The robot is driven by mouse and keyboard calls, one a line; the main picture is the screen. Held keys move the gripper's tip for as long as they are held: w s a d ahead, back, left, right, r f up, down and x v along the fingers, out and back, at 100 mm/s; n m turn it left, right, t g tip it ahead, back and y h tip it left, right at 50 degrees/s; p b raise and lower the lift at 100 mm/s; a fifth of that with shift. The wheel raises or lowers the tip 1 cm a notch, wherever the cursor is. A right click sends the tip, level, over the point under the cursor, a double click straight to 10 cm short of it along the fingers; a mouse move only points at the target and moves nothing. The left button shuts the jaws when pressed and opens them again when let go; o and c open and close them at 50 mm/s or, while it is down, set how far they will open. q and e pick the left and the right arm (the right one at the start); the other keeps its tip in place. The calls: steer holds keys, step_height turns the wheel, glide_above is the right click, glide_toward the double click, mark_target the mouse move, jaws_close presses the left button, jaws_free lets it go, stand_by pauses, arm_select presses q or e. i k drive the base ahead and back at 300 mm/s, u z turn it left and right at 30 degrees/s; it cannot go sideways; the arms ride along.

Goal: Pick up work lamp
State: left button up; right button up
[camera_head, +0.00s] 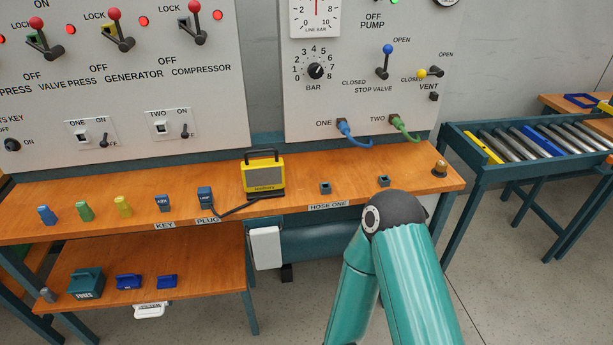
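The work lamp (263,176) is a yellow box with a grey face and a black carrying handle on top. It stands upright towards the back of the wooden bench, left of the hose one label. A dark cable (243,207) runs from near its base to a dark blue block (205,199) marked lamp, by the plug label. Neither of my grippers is in view. Teal links of one of my arms show at the bottom right, apart from the lamp.
Small blue, green and yellow blocks and a key block (163,203) stand left on the bench (298,190). Switch panels rise behind it. A lower shelf (205,263) holds a teal box (86,283) and blue items. A roller conveyor (520,148) stands at right.

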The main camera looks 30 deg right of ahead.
mark_target(262, 178)
steer(key=z, duration=0.2)
steer(key=i, duration=1)
steer(key=u, duration=0.1)
